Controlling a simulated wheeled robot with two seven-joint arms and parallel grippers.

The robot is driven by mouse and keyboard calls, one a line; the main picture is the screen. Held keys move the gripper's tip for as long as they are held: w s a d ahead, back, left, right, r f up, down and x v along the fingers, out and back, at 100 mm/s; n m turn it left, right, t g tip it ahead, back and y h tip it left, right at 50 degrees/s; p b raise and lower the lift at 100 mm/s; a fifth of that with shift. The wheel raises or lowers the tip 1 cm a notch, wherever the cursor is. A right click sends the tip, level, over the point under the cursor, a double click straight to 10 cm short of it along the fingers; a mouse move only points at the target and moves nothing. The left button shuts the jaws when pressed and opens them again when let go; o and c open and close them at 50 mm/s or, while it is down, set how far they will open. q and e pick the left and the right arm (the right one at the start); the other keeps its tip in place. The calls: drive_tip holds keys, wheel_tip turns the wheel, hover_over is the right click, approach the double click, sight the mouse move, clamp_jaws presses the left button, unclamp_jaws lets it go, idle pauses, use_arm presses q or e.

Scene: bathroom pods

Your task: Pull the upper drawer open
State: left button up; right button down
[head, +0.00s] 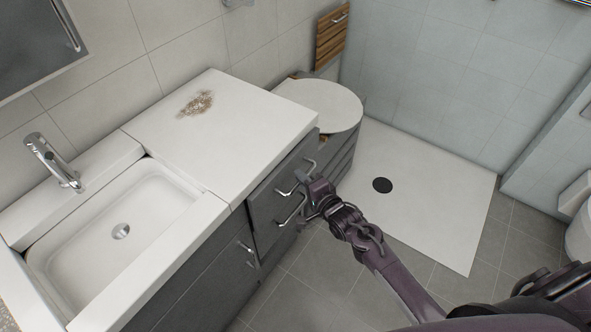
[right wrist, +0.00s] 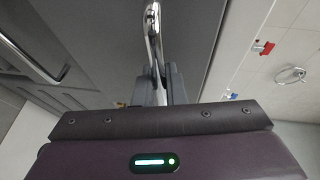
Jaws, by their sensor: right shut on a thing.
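The upper drawer (head: 266,195) is a dark grey front just under the white counter, right of the sink. Its chrome bar handle (head: 284,192) runs along the front, and the handle also shows in the right wrist view (right wrist: 152,25). My right gripper (head: 306,181) is at this handle, and in the right wrist view its fingers (right wrist: 160,84) are shut on the bar. The drawer front looks about flush with the cabinet; I cannot tell a small gap. The lower drawer's handle (head: 291,213) is just below my gripper. My left gripper is not in view.
The white counter (head: 235,115) bears a brown patch (head: 196,103). A sink (head: 110,240) with a chrome faucet (head: 52,162) is at left. A round-topped white surface (head: 320,105) stands behind the drawers. The tiled floor (head: 330,265) before the cabinet is clear apart from my arm.

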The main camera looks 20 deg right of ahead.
drive_tip(key=s+d+p, duration=0.9)
drive_tip(key=s+d, duration=0.7)
drive_tip(key=s, duration=0.4)
drive_tip(key=shift+s+d+r, duration=0.25)
drive_tip(key=shift+s+r, duration=0.05)
drive_tip(key=c, duration=1.6)
unclamp_jaws()
drive_tip(key=shift+o, duration=0.5)
drive_tip(key=shift+s+f, duration=0.1)
drive_tip(key=shift+s, duration=0.1)
drive_tip(key=v, duration=0.7)
drive_tip(key=shift+s, duration=0.3)
